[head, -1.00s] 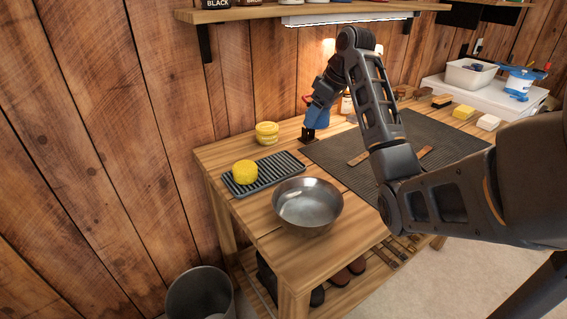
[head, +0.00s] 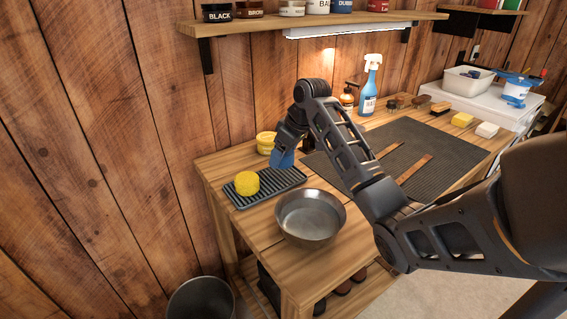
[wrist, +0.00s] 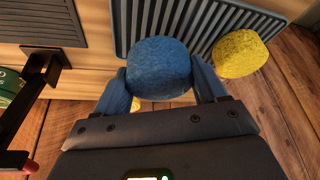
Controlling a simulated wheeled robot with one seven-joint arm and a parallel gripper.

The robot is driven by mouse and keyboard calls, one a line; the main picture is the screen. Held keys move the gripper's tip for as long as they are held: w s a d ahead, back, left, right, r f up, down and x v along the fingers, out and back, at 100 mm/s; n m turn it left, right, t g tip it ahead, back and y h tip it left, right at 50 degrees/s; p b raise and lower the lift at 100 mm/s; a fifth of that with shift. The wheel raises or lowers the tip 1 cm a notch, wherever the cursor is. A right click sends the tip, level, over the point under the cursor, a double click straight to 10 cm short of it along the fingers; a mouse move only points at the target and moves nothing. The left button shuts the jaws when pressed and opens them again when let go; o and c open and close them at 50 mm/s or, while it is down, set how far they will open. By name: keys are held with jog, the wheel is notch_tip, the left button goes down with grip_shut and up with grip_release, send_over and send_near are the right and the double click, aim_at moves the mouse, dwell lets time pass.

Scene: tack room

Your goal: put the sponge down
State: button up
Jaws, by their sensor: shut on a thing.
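My gripper (wrist: 162,82) is shut on a blue sponge (wrist: 160,66), a rounded block held between the two fingers. In the head view my gripper (head: 284,158) is above the right part of the dark ridged tray (head: 236,197), and its fingers largely hide the blue sponge. In the wrist view the tray (wrist: 202,18) lies beyond the blue sponge, whose edge overlaps it in the picture. I cannot tell the gap in height. A round yellow sponge (head: 246,183) sits on the left part of the tray; it also shows in the wrist view (wrist: 240,53).
A metal bowl (head: 310,216) stands just in front of the tray. A yellow tub (head: 266,143) is behind it. A dark mat (head: 400,150) with leather straps covers the bench's middle. A blue spray bottle (head: 369,88) stands at the back. A shelf (head: 300,24) overhangs the wall side.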

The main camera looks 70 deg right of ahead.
aim_at(283, 164)
jog(key=shift+f, duration=1.9)
jog(key=shift+f, duration=0.1)
jog(key=o, duration=1)
jog(key=v, duration=1.2)
jog(key=shift+c, duration=0.4)
grip_shut()
